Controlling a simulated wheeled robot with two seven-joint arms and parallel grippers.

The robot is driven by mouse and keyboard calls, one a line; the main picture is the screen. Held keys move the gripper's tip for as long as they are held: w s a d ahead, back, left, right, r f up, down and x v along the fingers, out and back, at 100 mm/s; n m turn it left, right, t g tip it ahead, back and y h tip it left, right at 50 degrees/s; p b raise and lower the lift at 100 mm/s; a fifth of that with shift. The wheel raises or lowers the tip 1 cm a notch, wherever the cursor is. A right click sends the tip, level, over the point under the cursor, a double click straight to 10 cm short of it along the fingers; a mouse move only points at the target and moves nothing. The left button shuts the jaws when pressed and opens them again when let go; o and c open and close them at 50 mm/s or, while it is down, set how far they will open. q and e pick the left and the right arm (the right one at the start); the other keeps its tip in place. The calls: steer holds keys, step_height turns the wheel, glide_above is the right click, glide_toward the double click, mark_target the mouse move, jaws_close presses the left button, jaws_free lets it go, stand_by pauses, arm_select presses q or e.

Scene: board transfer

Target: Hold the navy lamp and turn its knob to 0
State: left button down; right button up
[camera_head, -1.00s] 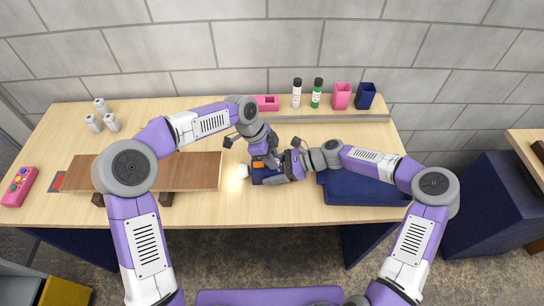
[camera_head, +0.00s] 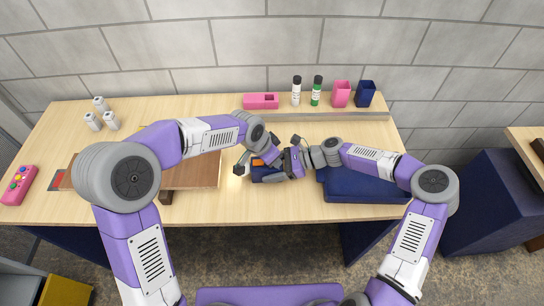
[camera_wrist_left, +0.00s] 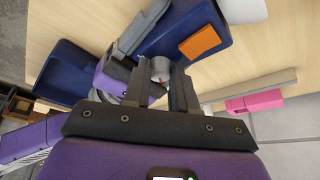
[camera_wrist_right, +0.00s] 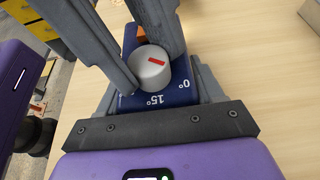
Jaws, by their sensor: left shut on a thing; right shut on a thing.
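The navy lamp (camera_head: 268,178) lies on the table at the middle front, its glow at its left end. In the left wrist view, its body (camera_wrist_left: 185,18) has an orange patch. My right gripper (camera_head: 284,166) is shut on the lamp body; in the right wrist view its fingers flank the navy base (camera_wrist_right: 178,93). The grey knob (camera_wrist_right: 152,70) has a red mark pointing right, a little above the 0° label; 15° is below. My left gripper (camera_wrist_left: 161,76) is shut on the knob, which also shows between its fingers in the left wrist view (camera_wrist_left: 160,66).
A navy tray (camera_head: 365,188) lies right of the lamp. A brown board (camera_head: 195,172) lies to the left, partly behind my left arm. A pink box (camera_head: 261,101), two bottles and two cups stand at the back. White cylinders and a pink button box (camera_head: 18,185) are at the left.

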arm_select(q)
steer(key=shift+n, duration=0.3)
stand_by(0.4)
steer(key=c, duration=0.9)
jaws_free()
